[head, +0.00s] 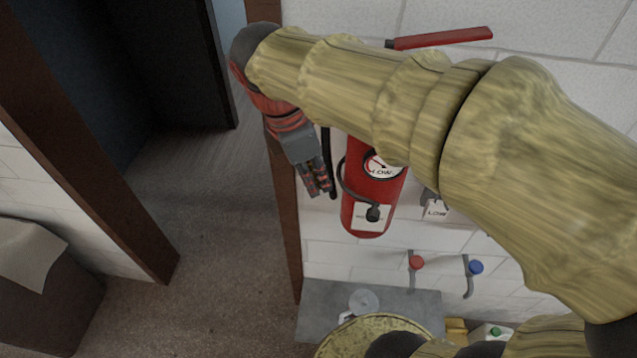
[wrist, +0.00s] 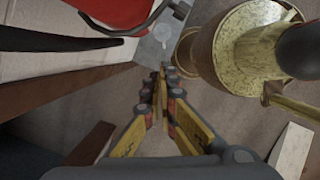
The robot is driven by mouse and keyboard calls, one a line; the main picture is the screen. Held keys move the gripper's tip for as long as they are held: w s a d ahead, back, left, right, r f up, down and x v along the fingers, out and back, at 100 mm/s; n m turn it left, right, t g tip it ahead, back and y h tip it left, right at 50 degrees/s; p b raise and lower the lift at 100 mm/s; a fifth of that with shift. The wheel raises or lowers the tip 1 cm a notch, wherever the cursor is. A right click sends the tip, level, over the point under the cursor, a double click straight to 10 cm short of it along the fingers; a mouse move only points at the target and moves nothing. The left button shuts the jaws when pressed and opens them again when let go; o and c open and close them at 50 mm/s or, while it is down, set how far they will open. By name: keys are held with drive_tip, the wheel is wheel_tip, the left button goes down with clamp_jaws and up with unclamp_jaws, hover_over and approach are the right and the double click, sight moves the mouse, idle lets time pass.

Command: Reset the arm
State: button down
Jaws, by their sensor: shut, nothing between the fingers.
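My gripper (head: 318,178) hangs at the end of my outstretched arm, pointing down, in the head view. It is in front of the brown door frame and just left of a red fire extinguisher. In the wrist view my gripper (wrist: 163,85) has its two fingers together with nothing between them. My arm crosses the upper right of the head view and hides part of the wall and the extinguisher's top.
The red extinguisher (head: 365,205) is on the white wall, close to my gripper. Red (head: 416,262) and blue (head: 476,267) knobs are below it, above a grey shelf (head: 318,300). A doorway opens at left. A covered box (head: 45,300) stands lower left.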

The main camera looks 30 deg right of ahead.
drive_tip(key=shift+d, duration=0.1)
drive_tip(key=s+a+f+m+t+y+b, duration=0.1)
drive_tip(key=s+f+m+t+b, duration=0.2)
drive_tip(key=f+m+b, duration=0.4)
drive_tip(key=s+a+f+m+t+y+b, duration=0.1)
drive_tip(key=s+a+f+m+t+b, duration=0.1)
drive_tip(key=f+m+b, duration=0.6)
wheel_tip(320, 180, down, 8)
drive_tip(key=s+t+b, duration=0.1)
drive_tip(key=b, duration=0.3)
drive_tip(key=shift+m+y, duration=0.3)
drive_tip(key=shift+y, duration=0.1)
drive_tip(key=shift+s, duration=0.1)
